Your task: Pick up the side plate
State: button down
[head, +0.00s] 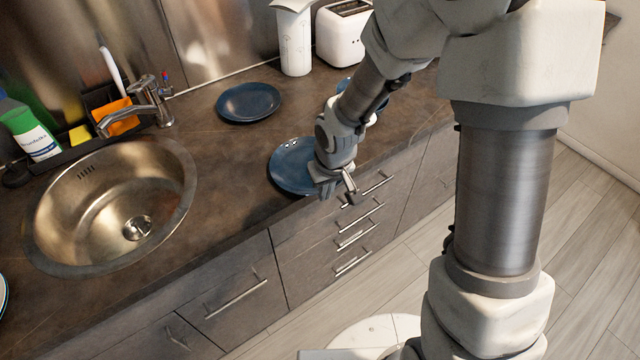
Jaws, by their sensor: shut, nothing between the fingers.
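A blue plate (290,168) lies on the dark countertop near its front edge. Another blue plate (248,102) lies farther back on the counter. Part of a third blue item (345,85) shows behind my arm, mostly hidden. I cannot tell by size which one is the side plate. My gripper (350,192) is at the right front edge of the nearer plate, by the counter's edge. It is shut with nothing held. My wrist hides the plate's right part, and I cannot tell whether the fingers touch it.
A round metal sink (115,205) with a faucet (150,100) is at the left. A green-and-white bottle (30,130) stands behind it. A paper roll (294,40) and a white toaster (342,35) stand at the back. Drawers with bar handles (360,218) are below the counter.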

jog(key=w, duration=0.1)
jog(key=w+a+f, duration=0.1)
jog(key=shift+w+a, duration=0.1)
jog(key=shift+w, duration=0.3)
jog(key=shift+f+b, duration=0.3)
jog(key=shift+b, duration=0.1)
jog(key=shift+s+d, duration=0.25)
jog(key=shift+s, duration=0.25)
jog(key=shift+s+d, duration=0.2)
jog(key=shift+s, duration=0.3)
jog(key=shift+w+r+p, duration=0.1)
jog(key=shift+r+p, duration=0.25)
jog(key=shift+r, duration=0.35)
